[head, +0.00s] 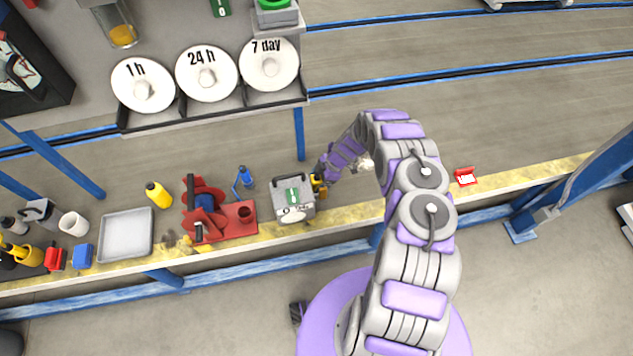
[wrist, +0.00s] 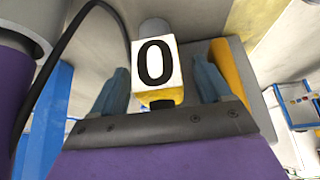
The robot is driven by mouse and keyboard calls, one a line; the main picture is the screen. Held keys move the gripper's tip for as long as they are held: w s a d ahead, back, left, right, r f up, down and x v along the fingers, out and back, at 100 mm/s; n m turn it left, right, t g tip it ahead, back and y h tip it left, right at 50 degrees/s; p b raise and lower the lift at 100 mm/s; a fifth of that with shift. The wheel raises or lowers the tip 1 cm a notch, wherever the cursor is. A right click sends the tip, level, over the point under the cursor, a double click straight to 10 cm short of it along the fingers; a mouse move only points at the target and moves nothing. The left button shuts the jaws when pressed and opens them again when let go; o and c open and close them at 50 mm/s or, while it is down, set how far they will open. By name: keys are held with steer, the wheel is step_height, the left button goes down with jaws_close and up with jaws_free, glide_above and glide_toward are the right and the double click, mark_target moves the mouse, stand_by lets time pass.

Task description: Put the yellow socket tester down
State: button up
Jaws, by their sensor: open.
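The yellow socket tester (wrist: 160,95) shows in the wrist view as a small yellow body with a white face marked "0". It sits between the two blue-grey fingers of my gripper (wrist: 162,82), with a gap visible on each side. The gripper is open. In the head view my gripper (head: 322,173) is low at the bench, just right of a grey box with a handle (head: 293,200). A small yellow patch (head: 318,184) shows there, partly hidden by the gripper. I cannot tell whether the tester touches the bench.
The narrow yellowish bench (head: 350,213) holds a red clamp-like device (head: 205,208), a yellow bottle (head: 158,194), a grey tray (head: 126,236) and a red item (head: 466,177). The bench right of my gripper is mostly clear.

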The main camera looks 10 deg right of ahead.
steer(key=p+v, duration=0.2)
steer(key=v, duration=0.9)
